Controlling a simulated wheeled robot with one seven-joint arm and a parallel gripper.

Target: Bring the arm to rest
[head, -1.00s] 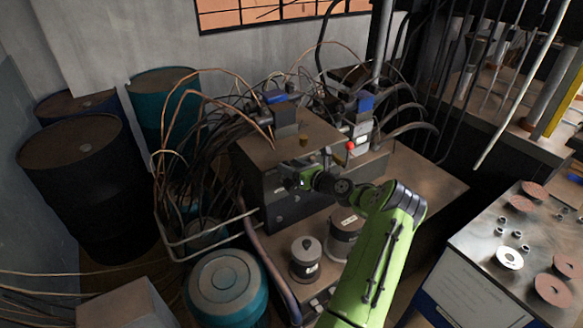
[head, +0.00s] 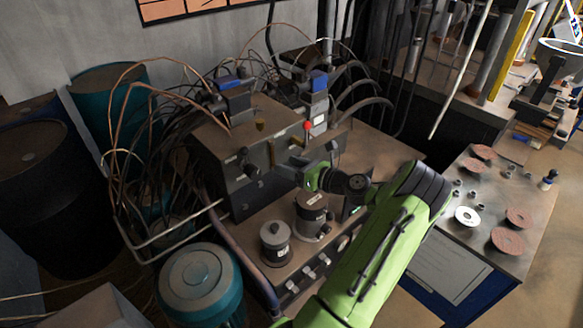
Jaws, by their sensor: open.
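My green arm reaches up from the bottom of the head view and bends at a dark elbow. Its far end, with my gripper (head: 308,176), points left in front of the grey machine box, above a canister on the machine's bench. The gripper is small and partly hidden against the dark machine; I see nothing held in it. Reddish flap discs (head: 518,217) and one white-faced disc (head: 467,216) lie on the metal table (head: 490,190) at right, apart from the gripper.
The machine box (head: 235,160) with hoses and cables stands close to the gripper. Two canisters (head: 275,240) sit on its bench. A teal drum (head: 200,285) is in front and dark barrels (head: 45,190) are at left. Small metal nuts (head: 472,195) lie on the right table.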

